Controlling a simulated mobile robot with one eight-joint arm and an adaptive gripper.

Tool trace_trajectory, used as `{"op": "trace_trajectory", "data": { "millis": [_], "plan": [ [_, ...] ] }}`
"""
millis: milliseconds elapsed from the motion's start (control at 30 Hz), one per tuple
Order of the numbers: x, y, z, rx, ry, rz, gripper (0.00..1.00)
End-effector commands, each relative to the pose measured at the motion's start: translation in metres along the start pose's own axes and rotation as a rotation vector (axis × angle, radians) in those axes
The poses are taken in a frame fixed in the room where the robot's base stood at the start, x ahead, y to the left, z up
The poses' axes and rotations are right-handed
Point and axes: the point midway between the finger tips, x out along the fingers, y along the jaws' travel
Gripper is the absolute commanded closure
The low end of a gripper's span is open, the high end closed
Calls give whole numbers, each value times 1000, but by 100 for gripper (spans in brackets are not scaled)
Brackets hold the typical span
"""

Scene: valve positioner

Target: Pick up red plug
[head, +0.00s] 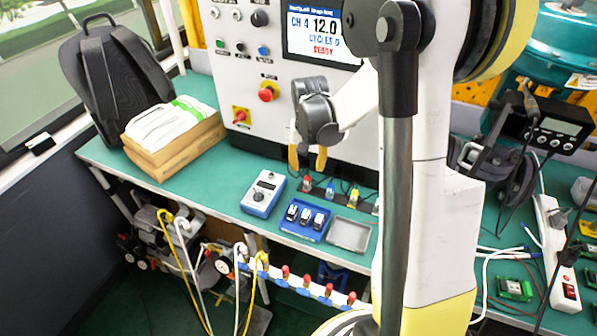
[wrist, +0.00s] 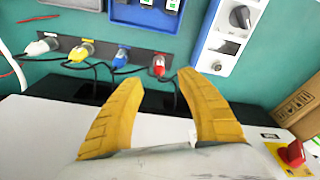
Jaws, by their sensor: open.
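The red plug (head: 306,183) stands at the left end of a row of plugs on the bench, in front of the control panel. In the wrist view the red plug (wrist: 158,66) sits on a dark strip, with a black cable running from it. My gripper (head: 307,158) is open, its yellow fingers pointing down above and behind the red plug in the head view. In the wrist view my gripper (wrist: 158,80) has its fingertips on either side of the plug's line, apart from it. Nothing is held.
Blue (wrist: 121,57), yellow (wrist: 80,53) and white (wrist: 42,46) plugs share the strip. A blue meter (head: 264,193), a blue tray (head: 305,220) and a grey tray (head: 348,235) lie in front. The control panel (head: 265,60) stands close behind. Cardboard boxes (head: 175,140) are left.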

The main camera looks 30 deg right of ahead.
Motion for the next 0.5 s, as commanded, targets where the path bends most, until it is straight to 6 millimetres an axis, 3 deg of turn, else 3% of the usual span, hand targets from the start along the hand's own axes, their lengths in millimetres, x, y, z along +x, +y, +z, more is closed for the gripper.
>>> {"op": "trace_trajectory", "data": {
  "millis": [133, 367, 500],
  "plan": [
    [30, 0, 0, 0, 1, 0, 56],
    [50, 1, -1, -1, 1, -1, 56],
    [74, 2, -2, 0, 2, -1, 56]
  ]
}}
